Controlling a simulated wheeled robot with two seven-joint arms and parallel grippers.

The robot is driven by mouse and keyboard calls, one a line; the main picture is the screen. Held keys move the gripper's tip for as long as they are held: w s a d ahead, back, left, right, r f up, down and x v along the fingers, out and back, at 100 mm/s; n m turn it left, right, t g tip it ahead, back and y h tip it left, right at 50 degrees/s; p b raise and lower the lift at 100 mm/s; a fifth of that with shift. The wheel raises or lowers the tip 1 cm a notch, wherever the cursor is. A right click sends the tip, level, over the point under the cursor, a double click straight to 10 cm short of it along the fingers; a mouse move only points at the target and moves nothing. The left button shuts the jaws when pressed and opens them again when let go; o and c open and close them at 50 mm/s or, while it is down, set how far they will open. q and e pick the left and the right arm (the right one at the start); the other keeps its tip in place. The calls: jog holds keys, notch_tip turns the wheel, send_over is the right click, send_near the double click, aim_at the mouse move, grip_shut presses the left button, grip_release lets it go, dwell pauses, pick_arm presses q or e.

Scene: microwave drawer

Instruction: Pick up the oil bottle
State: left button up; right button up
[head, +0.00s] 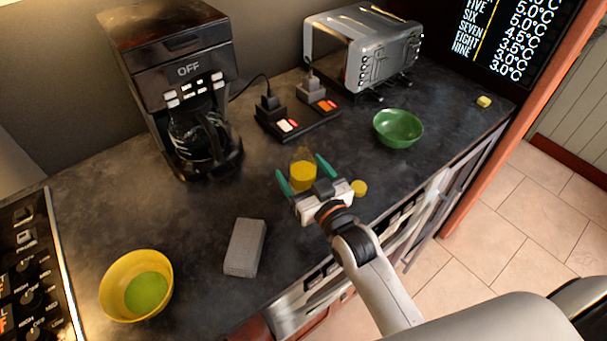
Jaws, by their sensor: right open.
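The oil bottle (302,174) stands upright on the dark counter near its middle. It is clear with yellow oil inside. My right gripper (306,172) is open, with one green finger on the left of the bottle and the other on its upper right. The bottle shows between the two fingers; I cannot tell whether either touches it. The gripper's body hides the bottle's lower edge. My left gripper is not in view.
A yellow bowl (112,297), a grey block (245,247) and a small yellow round thing (359,188) are on the counter (195,215). A green bowl (397,127), coffee maker (165,60), toaster (378,62) and power strip (297,124) stand farther back.

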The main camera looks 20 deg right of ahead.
jog(key=shift+w+a, duration=0.2)
jog(key=shift+w, duration=0.8)
jog(key=shift+s, duration=0.1)
jog(key=shift+c, duration=0.4)
jog(key=c, duration=1.2)
